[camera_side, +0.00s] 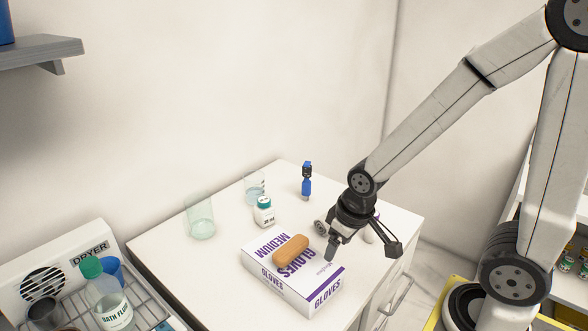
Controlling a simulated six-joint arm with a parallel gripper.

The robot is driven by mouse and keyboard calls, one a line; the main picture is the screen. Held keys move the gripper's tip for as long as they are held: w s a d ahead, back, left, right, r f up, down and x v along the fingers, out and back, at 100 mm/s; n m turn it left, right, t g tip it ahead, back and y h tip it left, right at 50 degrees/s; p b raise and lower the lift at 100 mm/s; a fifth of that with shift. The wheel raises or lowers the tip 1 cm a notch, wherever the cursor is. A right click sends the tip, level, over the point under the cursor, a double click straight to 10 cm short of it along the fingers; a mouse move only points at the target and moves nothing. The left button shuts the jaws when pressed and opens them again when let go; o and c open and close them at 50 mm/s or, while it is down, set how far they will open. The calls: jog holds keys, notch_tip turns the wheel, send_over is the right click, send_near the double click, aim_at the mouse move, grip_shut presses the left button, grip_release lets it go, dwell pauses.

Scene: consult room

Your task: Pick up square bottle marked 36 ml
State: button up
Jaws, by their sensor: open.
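A small white bottle (264,213) with a teal cap stands upright on the white cabinet top (165,258), behind the glove box. The print on its label is too small to read. Another white container (371,232), with purple near its top, is partly hidden behind my gripper; I cannot tell its shape or marking. My gripper (362,254) is open and empty, its fingers spread wide, above the right part of the cabinet top. It is to the right of the teal-capped bottle and apart from it.
A glove box (318,295) bears an orange-brown oblong object (291,251) near my gripper. A blue item (307,181), a glass beaker (255,187) and a greenish glass (200,218) stand behind. A drying rack with a bath fluid bottle (107,297) is at left. The cabinet's front left is clear.

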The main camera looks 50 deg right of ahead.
jog(key=shift+o, duration=0.8)
jog(key=w+d+r+n+t+y, duration=0.1)
jog(key=w+d+n+y, duration=0.2)
jog(key=w, duration=0.5)
jog(key=w+d+r+n+t+y, duration=0.1)
jog(key=w+d+n+t+y, duration=0.1)
jog(key=w, duration=0.6)
jog(key=w+d+r+n+t+y, duration=0.1)
jog(key=w+d+n+y, duration=0.3)
jog(key=w, duration=0.4)
jog(key=shift+w+d+n+t+y, duration=0.3)
jog(key=shift+n+t+y, duration=0.3)
jog(key=shift+n+y, duration=0.3)
jog(key=shift+f, duration=0.1)
